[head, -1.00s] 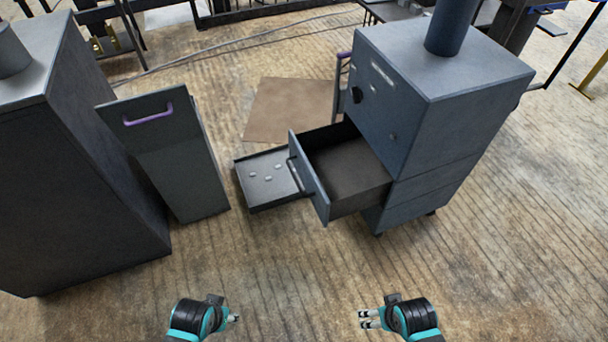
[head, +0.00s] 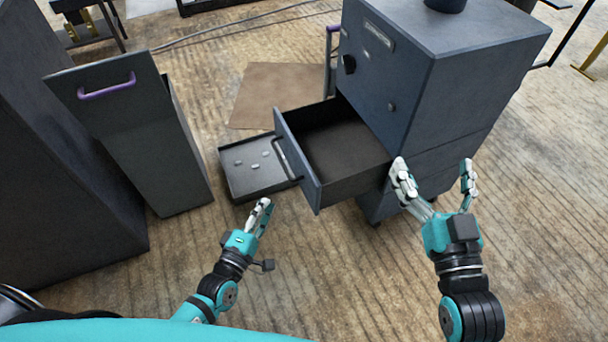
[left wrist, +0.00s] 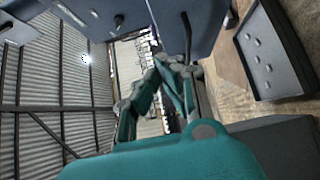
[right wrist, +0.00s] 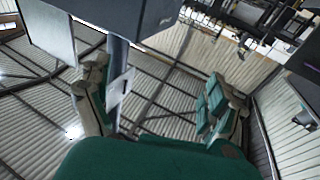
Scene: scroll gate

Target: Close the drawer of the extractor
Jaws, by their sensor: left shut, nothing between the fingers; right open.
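The extractor (head: 385,75) is a dark blue-grey cabinet at the upper right of the head view. Its drawer (head: 297,165) is pulled out toward the lower left, with a dark bar handle on its front panel; the inside looks empty. My left gripper (head: 263,213) is shut and empty, in front of the drawer and below its front panel in the picture, apart from it. My right gripper (head: 436,172) is open and empty, with its fingers spread in front of the cabinet's lower right side; whether it touches cannot be told.
A shallow tray (head: 237,182) with several small pale pieces lies left of the drawer. A grey bin (head: 150,150) with a purple handle stands further left, beside a tall dark cabinet (head: 50,200). A brown mat (head: 265,95) lies behind. The floor in front is clear.

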